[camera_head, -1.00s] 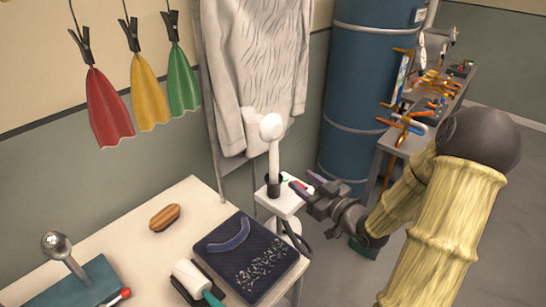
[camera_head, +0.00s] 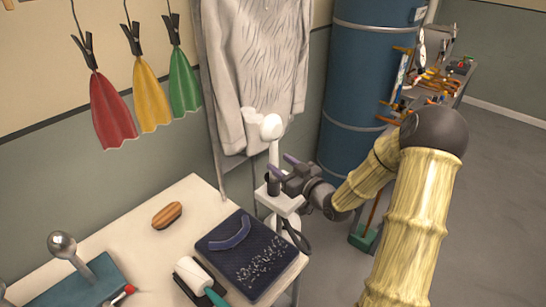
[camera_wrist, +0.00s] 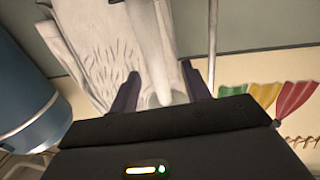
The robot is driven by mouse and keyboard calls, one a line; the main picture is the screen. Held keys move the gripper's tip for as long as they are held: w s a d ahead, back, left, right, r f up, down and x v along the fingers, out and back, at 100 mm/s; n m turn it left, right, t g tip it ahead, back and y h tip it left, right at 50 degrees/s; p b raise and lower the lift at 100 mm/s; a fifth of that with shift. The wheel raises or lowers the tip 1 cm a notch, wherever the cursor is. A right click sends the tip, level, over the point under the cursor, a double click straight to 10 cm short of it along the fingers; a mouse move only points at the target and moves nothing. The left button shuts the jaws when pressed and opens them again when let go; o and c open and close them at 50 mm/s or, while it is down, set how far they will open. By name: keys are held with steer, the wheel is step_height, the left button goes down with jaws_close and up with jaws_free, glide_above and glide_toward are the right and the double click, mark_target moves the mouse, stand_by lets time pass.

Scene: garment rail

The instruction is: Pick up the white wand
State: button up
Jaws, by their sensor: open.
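The white wand (camera_head: 271,128) stands upright with its round head on top, its lower end in a dark holder on a small white stand (camera_head: 286,204). My gripper (camera_head: 280,167) is open, with its two purple fingers at the height of the wand's shaft. In the wrist view, the wand (camera_wrist: 151,45) shows between the spread fingers of my gripper (camera_wrist: 160,73). I cannot tell whether either finger touches it.
A pale fur coat (camera_head: 255,60) hangs just behind the wand. A table (camera_head: 130,232) with a dark blue pad (camera_head: 245,252), a lint roller (camera_head: 194,276) and a brush (camera_head: 167,215) is at the left. A blue cylinder (camera_head: 365,90) stands behind my arm.

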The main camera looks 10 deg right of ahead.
mark_target(277, 160)
steer(key=p+x, duration=0.1)
steer(key=x, duration=0.3)
steer(key=shift+w+f, duration=0.15)
steer(key=shift+w, duration=0.25)
steer(key=shift+c, duration=0.5)
jaws_close()
